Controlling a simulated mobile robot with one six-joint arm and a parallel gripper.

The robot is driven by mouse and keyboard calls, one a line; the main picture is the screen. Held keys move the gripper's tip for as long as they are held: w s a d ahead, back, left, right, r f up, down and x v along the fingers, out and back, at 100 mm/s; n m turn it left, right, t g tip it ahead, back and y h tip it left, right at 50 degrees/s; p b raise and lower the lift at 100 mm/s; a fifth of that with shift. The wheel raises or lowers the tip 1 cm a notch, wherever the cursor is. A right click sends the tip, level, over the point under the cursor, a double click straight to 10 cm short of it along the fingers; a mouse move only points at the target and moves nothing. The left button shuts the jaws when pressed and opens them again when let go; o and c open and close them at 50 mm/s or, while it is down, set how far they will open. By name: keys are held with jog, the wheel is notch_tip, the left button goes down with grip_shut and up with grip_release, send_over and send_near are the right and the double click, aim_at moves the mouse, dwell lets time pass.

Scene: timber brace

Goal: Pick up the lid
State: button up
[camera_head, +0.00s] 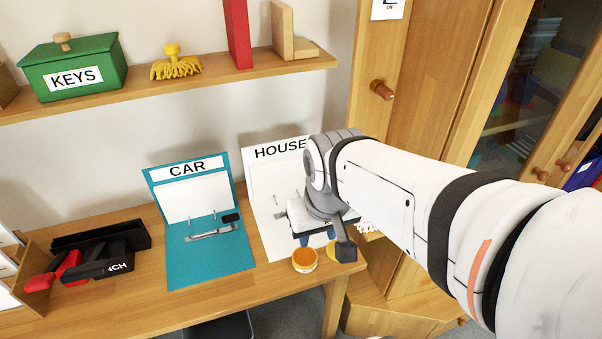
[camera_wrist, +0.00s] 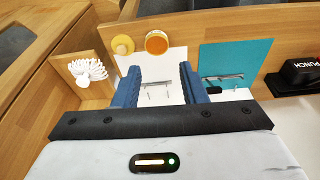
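A flat yellow round lid (camera_head: 331,256) lies on the desk at its right end, partly hidden behind my gripper in the head view. In the wrist view the lid (camera_wrist: 122,46) shows a paler round centre. An open jar with orange contents (camera_head: 304,260) stands just left of it in the head view; the jar (camera_wrist: 157,42) is right of the lid in the wrist view. My gripper (camera_wrist: 160,70) is open, its blue fingers wide apart with nothing between them. In the head view my gripper (camera_head: 316,238) hangs above the desk near the jar and lid.
A white HOUSE board (camera_head: 262,215) and a blue CAR board (camera_head: 205,268) stand behind and left. A black PUNCH tool (camera_head: 108,263) lies further left. A white frilly thing (camera_wrist: 97,71) is beside the desk end. A shelf holds a green KEYS box (camera_head: 75,68).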

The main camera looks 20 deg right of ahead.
jog(key=shift+o, duration=0.8)
jog(key=shift+w+f, duration=0.15)
jog(key=shift+w, duration=0.05)
jog(key=shift+o, duration=0.5)
jog(key=w+d+f+m+g+b, duration=0.1)
jog(key=w+d+f, duration=0.2)
jog(key=w+f, duration=0.2)
jog(key=shift+w+d+f, duration=0.2)
jog(key=shift+w+d, duration=0.2)
jog(key=shift+w, duration=0.4)
jog(key=shift+m+g, duration=0.7)
jog(key=shift+g, duration=0.1)
jog(key=w+d+f, duration=0.2)
jog(key=f, duration=0.1)
jog(key=w+d+f+b, duration=0.1)
jog(key=w+d+f, duration=0.1)
jog(key=d+f, duration=0.1)
jog(key=w+d+f, duration=0.2)
jog(key=f, duration=0.2)
jog(key=shift+d+f+b, duration=0.2)
jog(key=shift+f+b, duration=0.05)
jog(key=shift+b, duration=0.1)
jog(key=f, duration=0.8)
jog(key=shift+s+d, duration=0.15)
jog(key=shift+d, duration=0.15)
jog(key=shift+r, duration=0.1)
jog(key=c, duration=1.1)
